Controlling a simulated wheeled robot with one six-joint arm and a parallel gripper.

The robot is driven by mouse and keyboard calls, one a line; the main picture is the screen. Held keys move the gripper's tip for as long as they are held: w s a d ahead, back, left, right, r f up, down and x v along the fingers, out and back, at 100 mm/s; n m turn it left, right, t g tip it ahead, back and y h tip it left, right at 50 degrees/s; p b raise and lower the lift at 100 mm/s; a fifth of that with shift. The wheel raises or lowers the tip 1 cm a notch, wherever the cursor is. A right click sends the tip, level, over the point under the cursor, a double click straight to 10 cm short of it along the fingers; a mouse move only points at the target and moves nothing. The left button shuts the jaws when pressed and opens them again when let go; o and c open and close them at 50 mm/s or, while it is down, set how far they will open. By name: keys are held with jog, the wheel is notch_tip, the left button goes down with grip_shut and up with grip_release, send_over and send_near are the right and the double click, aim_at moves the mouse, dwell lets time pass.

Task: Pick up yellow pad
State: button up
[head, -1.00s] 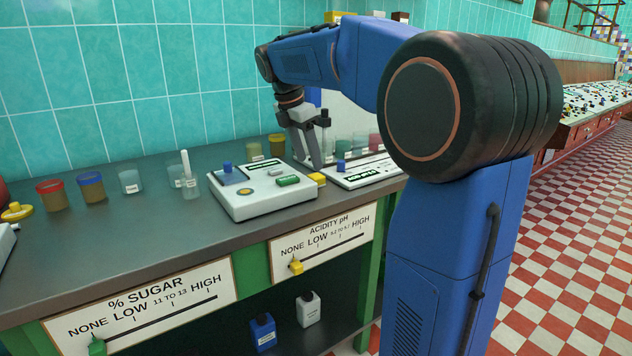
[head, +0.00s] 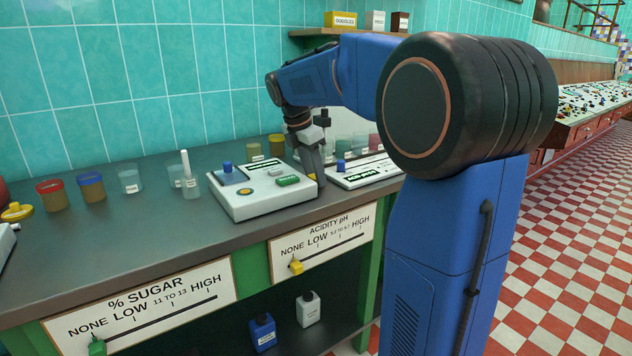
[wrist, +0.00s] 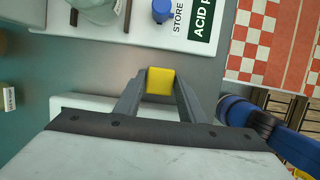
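The yellow pad (wrist: 160,81) is a small yellow block. In the wrist view it lies between the tips of my gripper's two fingers (wrist: 160,88), one finger on each side. The fingers stand apart by about the pad's width; I cannot tell whether they press on it. In the head view my gripper (head: 317,178) points down at the right end of the white instrument with the green button (head: 288,180). It hides the pad there.
A white acid panel (head: 362,173) with a blue knob lies just right of my gripper. Several sample cups, such as the blue-rimmed cup (head: 91,187), stand left along the tiled wall. The grey counter (head: 120,235) is clear at its front left.

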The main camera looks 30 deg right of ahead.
aim_at(314, 176)
jog(key=c, duration=0.5)
notch_tip(314, 176, up, 10)
dwell(0.5)
jog(key=shift+o, duration=0.3)
